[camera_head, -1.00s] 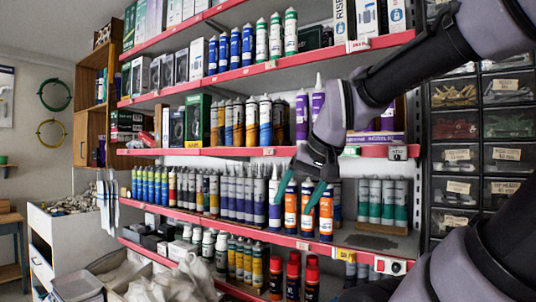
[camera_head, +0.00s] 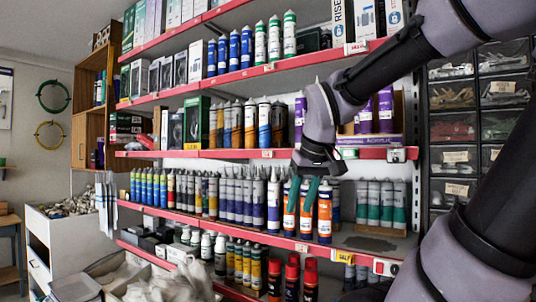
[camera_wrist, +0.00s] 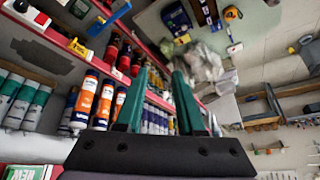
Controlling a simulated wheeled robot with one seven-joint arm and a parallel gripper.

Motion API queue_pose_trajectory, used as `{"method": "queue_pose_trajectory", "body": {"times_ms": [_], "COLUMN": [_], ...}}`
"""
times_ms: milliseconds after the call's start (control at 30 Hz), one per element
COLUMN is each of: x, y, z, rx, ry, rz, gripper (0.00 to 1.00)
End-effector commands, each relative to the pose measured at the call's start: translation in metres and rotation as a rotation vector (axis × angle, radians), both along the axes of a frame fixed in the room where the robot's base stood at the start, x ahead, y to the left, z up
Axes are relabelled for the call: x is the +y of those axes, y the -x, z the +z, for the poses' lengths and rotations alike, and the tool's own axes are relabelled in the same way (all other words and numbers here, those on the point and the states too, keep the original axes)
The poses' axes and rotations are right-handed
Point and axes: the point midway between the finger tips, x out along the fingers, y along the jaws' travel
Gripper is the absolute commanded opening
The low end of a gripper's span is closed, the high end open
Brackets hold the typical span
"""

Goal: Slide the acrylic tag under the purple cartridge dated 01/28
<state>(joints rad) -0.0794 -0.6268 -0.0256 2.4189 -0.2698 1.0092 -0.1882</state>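Purple cartridges stand on the upper right shelf in the head view, one group (camera_head: 385,108) right of my arm and one (camera_head: 300,112) partly behind it. Their dates are too small to read. A purple strip (camera_head: 372,140) with lettering, perhaps the acrylic sign, lies in front of the right group; I cannot tell whether it is the tag. My gripper (camera_head: 303,192) points down in front of orange-and-white cartridges (camera_head: 325,214) on the shelf below. In the wrist view its teal fingers (camera_wrist: 160,75) are apart with nothing seen held between them.
Red shelf rails carry small tags, including a white one (camera_head: 395,154) below the purple cartridges and a yellow one (camera_head: 343,256) lower down. Green-and-grey cartridges (camera_head: 374,203) stand right of the orange ones. A drawer cabinet (camera_head: 455,158) borders the shelves on the right.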

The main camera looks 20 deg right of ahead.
Motion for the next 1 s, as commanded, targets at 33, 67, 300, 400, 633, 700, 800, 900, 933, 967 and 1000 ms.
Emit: {"method": "queue_pose_trajectory", "body": {"times_ms": [33, 67, 300, 400, 633, 700, 800, 900, 933, 967, 1000], "x": [-0.008, -0.015, -0.061, -0.064, -0.018, 0.002, 0.023, 0.033, 0.034, 0.033, 0.03], "y": [-0.013, -0.021, -0.109, -0.157, -0.263, -0.283, -0.302, -0.31, -0.312, -0.314, -0.316], "z": [-0.002, -0.003, 0.017, 0.036, 0.087, 0.099, 0.11, 0.115, 0.116, 0.117, 0.117], "rx": [0.05, 0.08, 0.356, 0.492, 0.82, 0.901, 0.982, 1.021, 1.027, 1.03, 1.033], "ry": [0.12, 0.206, 0.899, 1.193, 1.818, 1.952, 2.083, 2.146, 2.154, 2.158, 2.158], "rz": [0.108, 0.18, 0.745, 0.952, 1.262, 1.299, 1.321, 1.327, 1.327, 1.327, 1.326], "gripper": [0.38, 0.38, 0.38, 0.38, 0.38, 0.38, 0.38, 0.38, 0.38, 0.38, 0.38]}}
